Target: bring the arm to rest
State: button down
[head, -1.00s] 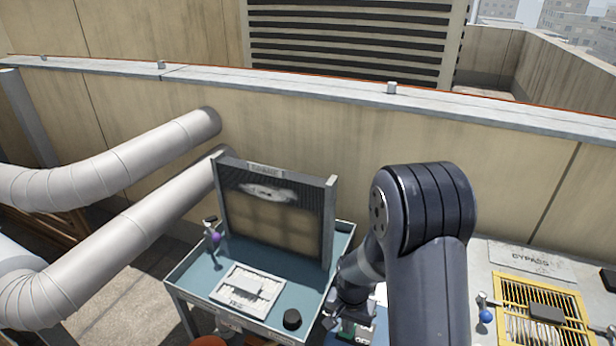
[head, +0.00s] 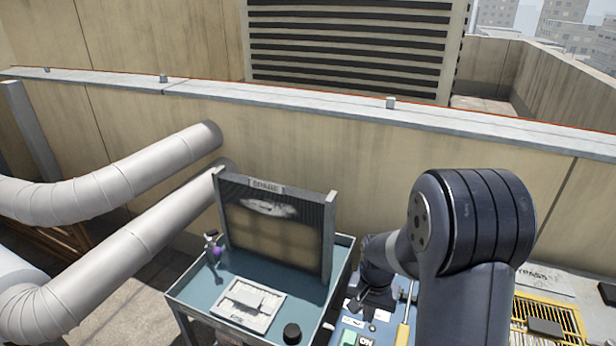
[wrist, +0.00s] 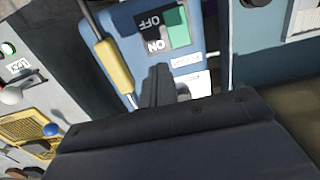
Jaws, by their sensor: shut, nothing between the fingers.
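My arm (head: 470,230) rises at the right of the head view and bends down to the left. My gripper (head: 372,306) hangs over a blue switch box (head: 352,322), partly hidden by the arm. In the wrist view my gripper's fingers (wrist: 158,85) are together, with nothing between them, in front of the lower part of the switch box (wrist: 130,20). Its OFF and ON labels and a green patch show above the fingertips. I cannot tell whether the fingers touch the box.
A lever with a yellow handle (wrist: 115,65) runs beside the switch labels. A blue cart (head: 205,285) with a spare filter panel (head: 270,235) stands left. A yellow grille (head: 560,318) lies right. A parapet wall (head: 400,145) closes the back.

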jog(key=shift+w+d+r+b, duration=0.15)
jog(key=shift+d+b, duration=0.3)
jog(key=shift+d, duration=0.35)
jog(key=shift+w+d+r+b, duration=0.15)
jog(key=shift+d+b, duration=0.3)
jog(key=shift+d, duration=0.3)
jog(key=shift+s, duration=0.1)
